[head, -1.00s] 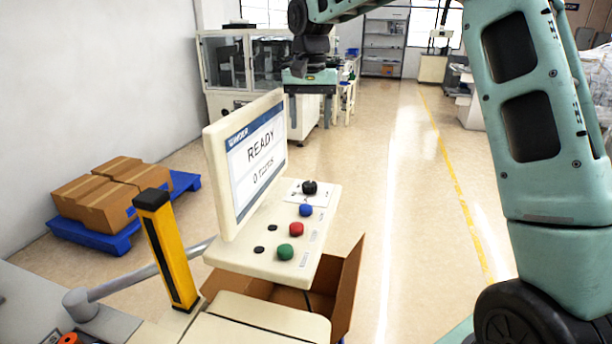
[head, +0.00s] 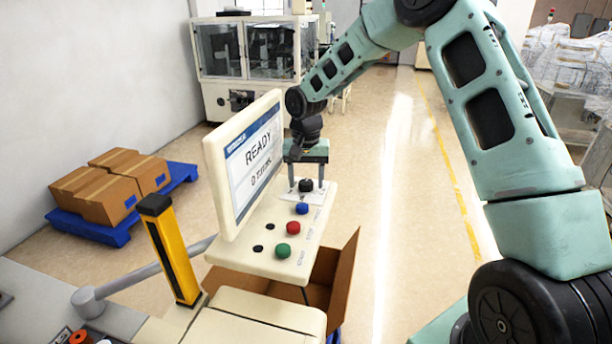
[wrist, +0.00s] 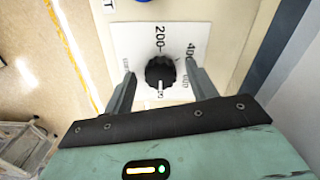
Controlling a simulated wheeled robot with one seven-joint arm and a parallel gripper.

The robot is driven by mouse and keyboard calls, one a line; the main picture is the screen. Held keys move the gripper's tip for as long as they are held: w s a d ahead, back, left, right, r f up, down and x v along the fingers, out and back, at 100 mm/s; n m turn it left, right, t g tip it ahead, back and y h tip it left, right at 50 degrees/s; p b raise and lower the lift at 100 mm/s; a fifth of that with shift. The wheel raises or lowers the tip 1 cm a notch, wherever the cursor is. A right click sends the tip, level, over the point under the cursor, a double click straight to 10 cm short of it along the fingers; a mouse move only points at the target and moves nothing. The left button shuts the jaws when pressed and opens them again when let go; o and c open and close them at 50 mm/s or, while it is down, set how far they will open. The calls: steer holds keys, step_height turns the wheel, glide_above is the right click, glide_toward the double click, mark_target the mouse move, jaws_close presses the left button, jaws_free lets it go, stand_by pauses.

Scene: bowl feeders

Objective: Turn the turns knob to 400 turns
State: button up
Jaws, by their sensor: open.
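The black turns knob (head: 306,185) sits on a white dial plate at the far end of the control panel (head: 270,225). In the wrist view the knob (wrist: 160,72) lies between the two fingers of my gripper (wrist: 155,85), with a gap on each side. My gripper (head: 306,186) is open and points down around the knob. The dial plate (wrist: 125,45) shows "200" and a partly hidden "40…" mark to its right. A white pointer line on the knob faces the bottom of the wrist view. The screen (head: 254,165) reads "READY" and "0 turns".
Blue (head: 302,208), red (head: 293,228) and green (head: 282,251) buttons sit on the panel nearer me. A yellow post (head: 170,250) stands left of the panel. An open cardboard box (head: 345,285) is below it.

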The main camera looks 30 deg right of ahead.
steer(key=c, duration=1)
